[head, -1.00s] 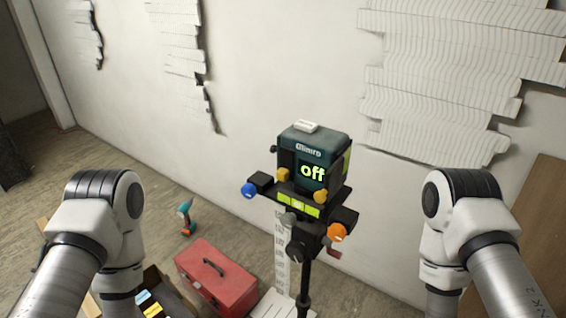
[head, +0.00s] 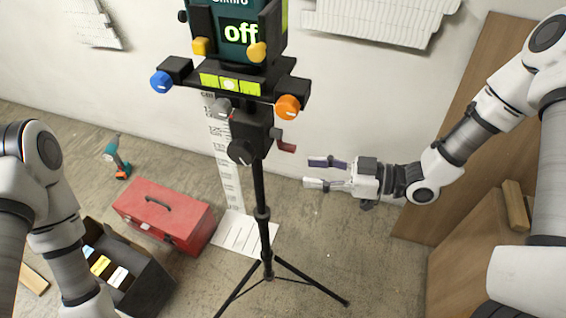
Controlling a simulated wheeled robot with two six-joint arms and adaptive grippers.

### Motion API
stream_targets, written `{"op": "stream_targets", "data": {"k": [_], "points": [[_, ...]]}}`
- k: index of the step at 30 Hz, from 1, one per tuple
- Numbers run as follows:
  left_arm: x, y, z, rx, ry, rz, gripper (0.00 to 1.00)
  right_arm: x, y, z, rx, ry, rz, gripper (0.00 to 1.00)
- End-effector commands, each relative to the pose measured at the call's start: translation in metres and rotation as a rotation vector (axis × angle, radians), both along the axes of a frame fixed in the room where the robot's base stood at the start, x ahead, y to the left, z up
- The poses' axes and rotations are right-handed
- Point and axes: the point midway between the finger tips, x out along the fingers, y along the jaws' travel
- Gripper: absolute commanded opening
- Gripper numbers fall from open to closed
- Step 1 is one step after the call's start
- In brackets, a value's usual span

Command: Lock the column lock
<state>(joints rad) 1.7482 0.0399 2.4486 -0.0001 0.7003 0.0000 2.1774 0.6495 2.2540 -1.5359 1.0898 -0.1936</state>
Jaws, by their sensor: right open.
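A laser level (head: 236,28) with a lit "off" display stands upright on a black tripod column (head: 262,195). Under its bar with the yellow-green vials (head: 229,85) is a black head with a round black knob (head: 240,152) at the front and a dark red lever (head: 285,146) on the right side. I cannot tell for certain which of these is the column lock. My right gripper (head: 312,173) is open and empty, pointing left, right of the column and a little below the red lever, apart from both. My left arm shows at the left edge; its gripper is out of view.
The tripod legs (head: 312,286) spread over the floor. A red toolbox (head: 165,212), a dark box of files (head: 145,285) and a drill (head: 117,158) lie left. A wooden board (head: 470,130) leans at the right. A measuring strip (head: 228,160) stands behind the column.

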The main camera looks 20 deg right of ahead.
Motion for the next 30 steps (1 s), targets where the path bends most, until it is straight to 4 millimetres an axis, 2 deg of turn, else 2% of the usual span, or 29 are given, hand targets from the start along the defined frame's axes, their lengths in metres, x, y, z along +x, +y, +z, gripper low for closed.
{"op": "stream_targets", "data": {"k": [1,4,7,11,24,30], "points": [[0.000,0.000,-0.032,0.000,0.000,0.000,0.83,0.010,-0.013,-0.010,0.027,-0.063,-0.032,0.45],[0.000,0.000,-0.044,0.000,0.000,0.000,0.83,0.021,-0.026,0.005,0.062,-0.124,-0.081,0.45],[-0.001,0.000,-0.044,0.000,0.000,0.000,0.83,0.025,-0.026,0.014,0.066,-0.144,-0.083,0.45],[0.000,0.000,-0.043,0.000,0.000,0.000,0.83,0.030,-0.018,0.016,0.062,-0.141,-0.080,0.45],[0.000,0.000,-0.049,0.000,0.000,0.000,0.83,0.064,0.034,0.015,0.061,-0.138,-0.080,0.45],[0.000,0.000,-0.049,0.000,0.000,0.000,0.83,0.068,0.038,0.016,0.064,-0.139,-0.083,0.45]]}}
